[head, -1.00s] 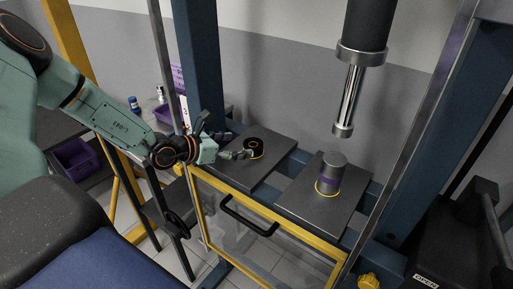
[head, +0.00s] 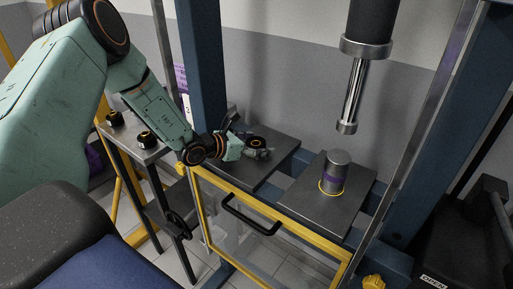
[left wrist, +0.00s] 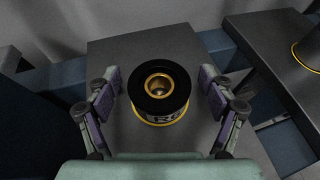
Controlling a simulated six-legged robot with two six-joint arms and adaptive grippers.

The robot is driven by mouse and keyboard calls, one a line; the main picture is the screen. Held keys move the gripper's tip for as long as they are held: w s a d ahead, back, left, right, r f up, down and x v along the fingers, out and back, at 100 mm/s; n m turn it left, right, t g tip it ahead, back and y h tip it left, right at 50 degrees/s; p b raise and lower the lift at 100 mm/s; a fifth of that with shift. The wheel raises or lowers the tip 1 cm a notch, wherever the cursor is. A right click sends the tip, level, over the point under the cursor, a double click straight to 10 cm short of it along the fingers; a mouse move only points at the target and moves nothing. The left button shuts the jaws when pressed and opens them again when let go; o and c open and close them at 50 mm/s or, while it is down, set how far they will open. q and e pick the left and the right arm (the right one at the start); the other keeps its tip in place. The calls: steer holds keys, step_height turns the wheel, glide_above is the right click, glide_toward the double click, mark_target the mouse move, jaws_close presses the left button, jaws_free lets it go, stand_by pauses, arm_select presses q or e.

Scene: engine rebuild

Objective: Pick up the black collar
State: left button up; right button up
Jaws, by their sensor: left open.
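A black collar (left wrist: 160,87) with a brass-coloured bore and a yellow ring at its base stands on the left steel plate (left wrist: 110,60). My left gripper (left wrist: 162,100) is open, with one finger on each side of the collar and gaps between fingers and collar. In the head view the collar (head: 256,143) is partly hidden by my left gripper (head: 250,152), which is low over the left plate. My right gripper is not in view.
A yellow-framed clear guard with a black handle (head: 250,215) is in front.

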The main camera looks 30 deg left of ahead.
mark_target(256, 142)
arm_select(q)
steer(key=shift+a, duration=0.15)
steer(key=shift+s+d+r, duration=0.2)
steer(key=shift+s, duration=0.05)
steer(key=c, duration=0.4)
steer(key=shift+w+a+f, duration=0.1)
steer(key=shift+w+f, duration=0.1)
steer(key=c, duration=0.5)
steer(key=shift+s, duration=0.15)
steer(key=c, duration=0.4)
steer(key=shift+r, duration=0.1)
steer(key=c, duration=0.4)
step_height(256, 142, up, 10)
steer(key=shift+f+p, duration=0.1)
steer(key=shift+p, duration=0.55)
